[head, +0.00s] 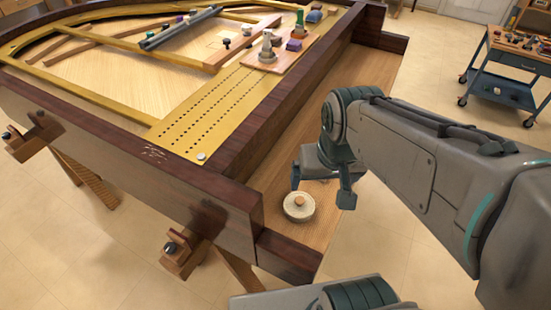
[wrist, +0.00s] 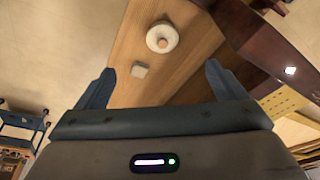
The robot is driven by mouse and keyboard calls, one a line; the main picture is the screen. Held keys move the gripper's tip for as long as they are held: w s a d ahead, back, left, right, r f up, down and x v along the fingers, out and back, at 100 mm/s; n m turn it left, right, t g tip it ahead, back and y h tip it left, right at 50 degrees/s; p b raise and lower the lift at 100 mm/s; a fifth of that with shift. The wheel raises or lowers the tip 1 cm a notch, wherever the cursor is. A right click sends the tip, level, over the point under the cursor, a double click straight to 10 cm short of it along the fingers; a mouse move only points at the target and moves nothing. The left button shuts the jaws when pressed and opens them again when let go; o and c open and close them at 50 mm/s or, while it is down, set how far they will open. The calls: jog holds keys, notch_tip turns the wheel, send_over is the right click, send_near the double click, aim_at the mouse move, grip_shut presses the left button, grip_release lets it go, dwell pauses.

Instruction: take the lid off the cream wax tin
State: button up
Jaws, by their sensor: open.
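The cream wax tin (head: 299,208) is round and pale, with a small wooden knob on top. It stands upright on the wooden ledge near its front end; it also shows in the wrist view (wrist: 154,45), beyond my fingertips. The lid (head: 290,205) appears to be on the tin, but I cannot make out its seam. My gripper (head: 320,190) is open and empty, just behind and right of the tin in the head view. In the wrist view, its fingers (wrist: 160,69) are spread wide and apart from the tin.
The dark piano rim (head: 240,150) rises left of the ledge. Tools (head: 267,48) stand on a board at the back. A blue cart (head: 510,75) stands far right.

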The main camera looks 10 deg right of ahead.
jog(key=shift+o, duration=0.2)
jog(key=w+f+m+g+b, duration=0.2)
jog(key=w+f+m+b, duration=0.3)
jog(key=w+f+m, duration=0.3)
jog(key=w+f, duration=0.4)
jog(key=f, duration=0.1)
jog(key=shift+w+a+f+g, duration=0.3)
jog(key=shift+a+g, duration=0.05)
jog(key=shift+g, duration=0.05)
jog(key=b, duration=0.2)
send_over(299, 201)
jog(key=shift+m, duration=0.4)
notch_tip(299, 201, down, 9)
jog(key=shift+a+r, duration=0.1)
jog(key=shift+r, duration=0.05)
jog(key=shift+f, duration=2.8)
jog(key=c, duration=0.7)
jog(key=shift+r, duration=0.1)
